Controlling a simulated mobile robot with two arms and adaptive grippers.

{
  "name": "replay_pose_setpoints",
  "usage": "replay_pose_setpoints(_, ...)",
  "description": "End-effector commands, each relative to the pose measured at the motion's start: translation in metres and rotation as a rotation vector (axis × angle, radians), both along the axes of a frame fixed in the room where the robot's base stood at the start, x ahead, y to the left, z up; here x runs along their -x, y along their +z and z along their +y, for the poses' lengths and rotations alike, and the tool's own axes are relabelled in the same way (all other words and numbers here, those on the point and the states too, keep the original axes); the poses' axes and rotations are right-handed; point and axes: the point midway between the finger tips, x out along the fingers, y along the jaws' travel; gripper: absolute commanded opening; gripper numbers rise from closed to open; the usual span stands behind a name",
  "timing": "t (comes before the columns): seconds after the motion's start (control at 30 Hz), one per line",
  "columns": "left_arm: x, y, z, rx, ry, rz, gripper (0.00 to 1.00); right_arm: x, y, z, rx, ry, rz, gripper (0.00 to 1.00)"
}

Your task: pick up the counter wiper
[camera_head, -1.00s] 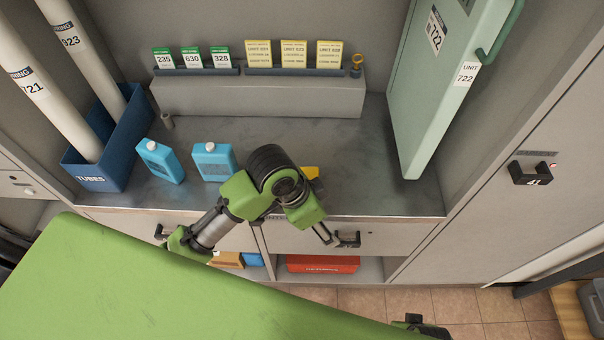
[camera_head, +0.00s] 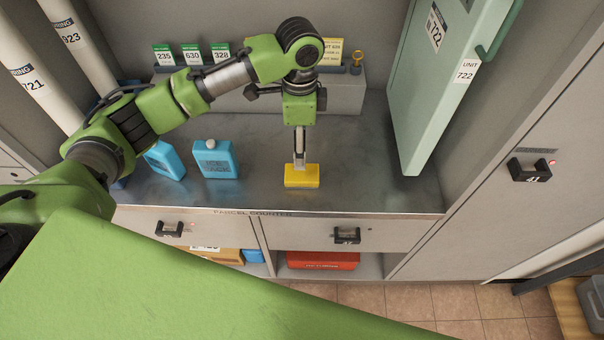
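The counter wiper appears to be the yellow block (camera_head: 302,178) on the grey parcel counter (camera_head: 258,190), near its front edge and right of the ice packs. My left arm reaches in from the left, and my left gripper (camera_head: 299,164) points down at the block's top. Its fingers show as one narrow strip meeting the block's upper edge. I cannot tell whether they are closed on the block or only over it. The block looks to be resting on the counter. My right gripper is not in view.
Two blue ice packs (camera_head: 214,160) stand left of the block. A grey ledge with cards (camera_head: 345,95) lies behind, partly covered by my arm. A pale green door (camera_head: 425,100) stands open at right. The counter right of the block is clear.

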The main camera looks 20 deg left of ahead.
Motion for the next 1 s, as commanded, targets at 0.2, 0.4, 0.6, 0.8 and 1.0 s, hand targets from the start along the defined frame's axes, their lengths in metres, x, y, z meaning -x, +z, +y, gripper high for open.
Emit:
replay_pose_setpoints(0.2,0.001,-0.042,0.000,0.001,0.002,0.002,0.62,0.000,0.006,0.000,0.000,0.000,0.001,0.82)
replay_pose_setpoints(0.4,0.001,-0.059,-0.001,0.000,0.000,0.000,0.62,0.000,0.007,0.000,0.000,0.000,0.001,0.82)
replay_pose_setpoints(0.6,0.003,-0.081,-0.004,-0.001,0.001,0.003,0.62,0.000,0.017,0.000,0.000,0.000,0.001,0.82)
replay_pose_setpoints(0.8,0.002,-0.107,-0.005,0.000,0.001,-0.001,0.62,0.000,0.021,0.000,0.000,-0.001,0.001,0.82)
replay_pose_setpoints(1.0,0.002,-0.112,-0.005,0.000,-0.001,-0.002,0.62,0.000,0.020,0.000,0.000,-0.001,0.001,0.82)
